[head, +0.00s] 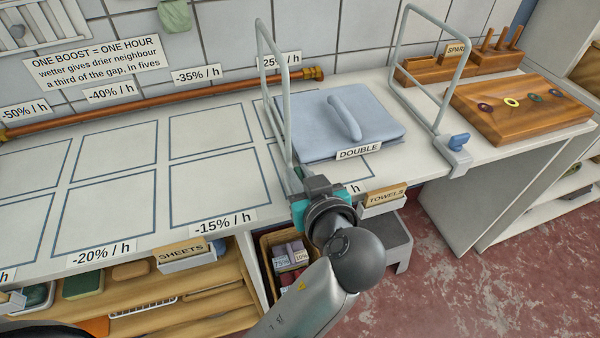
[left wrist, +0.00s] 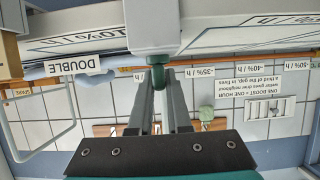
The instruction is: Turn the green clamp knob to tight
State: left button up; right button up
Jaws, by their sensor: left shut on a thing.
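The green clamp knob (left wrist: 158,77) shows in the left wrist view, under the pale grey clamp block (left wrist: 153,32) on the table edge. My left gripper (left wrist: 159,88) is shut on the knob, with one dark finger on each side of it. In the head view the left gripper (head: 307,184) is at the table's front edge, at the foot of a grey tube frame (head: 287,110). I cannot tell from these frames how far the knob is turned. My right gripper is not in view.
A second tube frame (head: 398,60) has a blue knob (head: 459,141) at its clamp. Folded blue cloth (head: 325,118) lies between the frames, behind the DOUBLE label (head: 359,152). A wooden block (head: 520,108) stands at right. Below are shelves and a grey step stool (head: 398,236).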

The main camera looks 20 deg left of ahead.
pick_arm(q)
grip_shut()
